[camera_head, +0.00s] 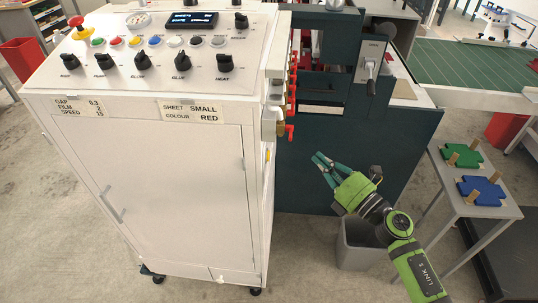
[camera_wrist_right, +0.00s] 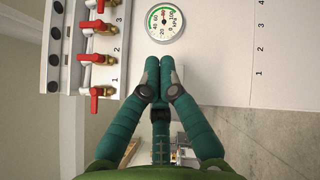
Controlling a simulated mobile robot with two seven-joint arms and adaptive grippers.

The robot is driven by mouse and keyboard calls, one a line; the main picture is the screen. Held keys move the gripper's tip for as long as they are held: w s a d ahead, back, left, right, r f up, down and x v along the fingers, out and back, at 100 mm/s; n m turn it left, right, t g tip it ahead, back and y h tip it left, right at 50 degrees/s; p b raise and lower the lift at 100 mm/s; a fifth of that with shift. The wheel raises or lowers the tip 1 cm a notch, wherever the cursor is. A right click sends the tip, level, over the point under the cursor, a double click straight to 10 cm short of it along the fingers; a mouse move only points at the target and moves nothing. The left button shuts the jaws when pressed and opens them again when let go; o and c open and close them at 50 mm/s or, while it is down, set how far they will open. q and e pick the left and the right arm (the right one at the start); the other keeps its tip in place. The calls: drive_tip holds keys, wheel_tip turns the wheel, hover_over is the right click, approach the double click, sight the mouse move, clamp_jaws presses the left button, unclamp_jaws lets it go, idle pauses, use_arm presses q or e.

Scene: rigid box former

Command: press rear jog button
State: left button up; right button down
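No label reading jog is legible, so I cannot tell which control is the rear jog button. The white control cabinet (camera_head: 165,165) has a row of small round buttons on its sloped top, including a green button (camera_head: 97,42), a red button (camera_head: 116,42), a yellow button (camera_head: 134,41) and a blue button (camera_head: 154,40). My right gripper (camera_head: 319,160) is right of the cabinet, in front of the dark machine. In the right wrist view its fingertips (camera_wrist_right: 159,64) meet with nothing between them, below a pressure gauge (camera_wrist_right: 163,22). My left gripper is out of view.
Red-handled valves (camera_wrist_right: 101,59) line the cabinet's right side. The dark machine (camera_head: 325,185) stands behind my right gripper, with a lever (camera_head: 370,68) on it. A grey bin (camera_head: 355,247) and a small table with green (camera_head: 458,152) and blue (camera_head: 482,190) pieces are nearby.

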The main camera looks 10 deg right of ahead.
sight(268, 156)
drive_tip(key=w+a+p, duration=0.1)
drive_tip(key=w+a, duration=0.1)
drive_tip(key=a, duration=0.6)
drive_tip(key=shift+w+a+p, duration=0.2)
drive_tip(key=shift+a+p, duration=0.05)
drive_tip(key=shift+p, duration=0.15)
idle(1.2)
drive_tip(key=shift+w+a, duration=0.1)
drive_tip(key=shift+a, duration=0.3)
drive_tip(key=shift+w+a, duration=0.1)
drive_tip(key=shift+a, duration=0.35)
idle(0.8)
drive_tip(key=shift+d, duration=0.1)
drive_tip(key=shift+s+d, duration=0.2)
drive_tip(key=shift+d, duration=0.5)
drive_tip(key=shift+d, duration=0.1)
